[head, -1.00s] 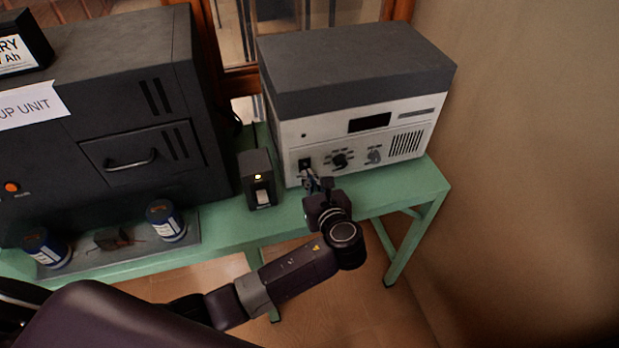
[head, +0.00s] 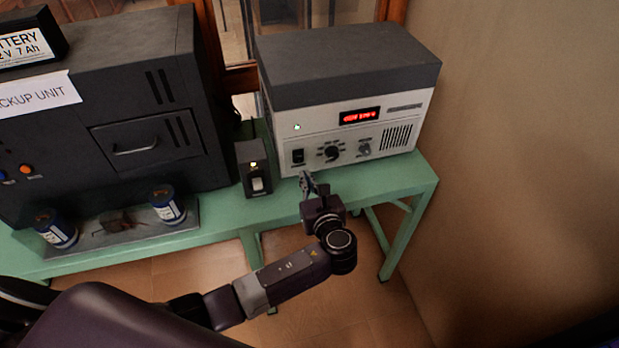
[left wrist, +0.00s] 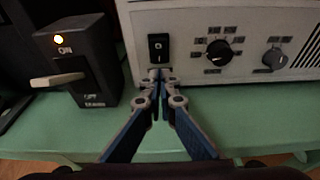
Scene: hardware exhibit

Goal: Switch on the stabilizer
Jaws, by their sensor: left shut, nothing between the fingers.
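The stabilizer (head: 350,105) is a white-fronted box with a dark grey top at the right of the green table. Its display (head: 359,116) glows red with digits, and a small light (head: 297,127) on its front is lit. Its black rocker switch (head: 298,156) is at the lower left of the front; it also shows in the left wrist view (left wrist: 158,47). My left gripper (head: 306,178) is shut and empty just below and in front of the switch. In the left wrist view its fingertips (left wrist: 161,74) meet below the rocker. My right gripper is not in view.
A small black switch box (head: 254,168) with a lit lamp and a pale lever stands left of the stabilizer. A large dark backup unit (head: 105,115) fills the left, with two blue-and-white cans on a tray (head: 190,220) before it. A wall bounds the right.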

